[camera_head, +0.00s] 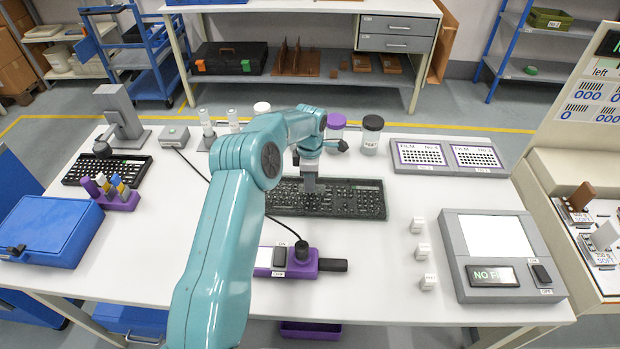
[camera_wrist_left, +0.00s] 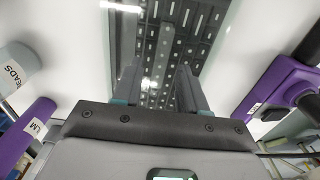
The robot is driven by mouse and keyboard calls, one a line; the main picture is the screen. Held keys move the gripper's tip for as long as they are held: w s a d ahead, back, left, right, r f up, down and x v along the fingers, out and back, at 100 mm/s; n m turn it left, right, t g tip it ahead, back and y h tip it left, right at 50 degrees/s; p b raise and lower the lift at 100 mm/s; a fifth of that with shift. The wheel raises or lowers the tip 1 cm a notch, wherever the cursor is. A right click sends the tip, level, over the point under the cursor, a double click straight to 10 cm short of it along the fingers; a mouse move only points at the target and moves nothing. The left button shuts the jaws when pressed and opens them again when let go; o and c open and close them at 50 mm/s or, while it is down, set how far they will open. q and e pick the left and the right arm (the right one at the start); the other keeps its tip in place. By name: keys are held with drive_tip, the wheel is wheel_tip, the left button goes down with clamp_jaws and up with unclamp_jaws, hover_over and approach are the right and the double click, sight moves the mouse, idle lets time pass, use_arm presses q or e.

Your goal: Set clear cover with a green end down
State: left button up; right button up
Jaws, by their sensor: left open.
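A black keyboard (camera_head: 350,198) lies on the white table under my left gripper (camera_head: 313,188). In the left wrist view a clear, pane-like strip with a pale green edge (camera_wrist_left: 226,42) lies over or just above the keyboard keys (camera_wrist_left: 185,30); I cannot tell its exact height. My left gripper also shows there (camera_wrist_left: 160,85), with its two fingers apart on either side of the strip's near part. I see no firm hold on it. In the head view the clear strip is too faint to make out. My right gripper is out of view.
A purple switch unit (camera_head: 285,262) stands in front of the keyboard. Jars (camera_head: 372,135) and a film rack (camera_head: 445,157) are behind it. Small white blocks (camera_head: 423,250) and a grey light box (camera_head: 500,245) stand right. A blue case (camera_head: 50,230) lies left.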

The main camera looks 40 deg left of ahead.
use_arm(q)
wheel_tip(320, 180, up, 13)
drive_tip(key=b, duration=0.1)
drive_tip(key=shift+s+f, duration=0.1)
idle(0.6)
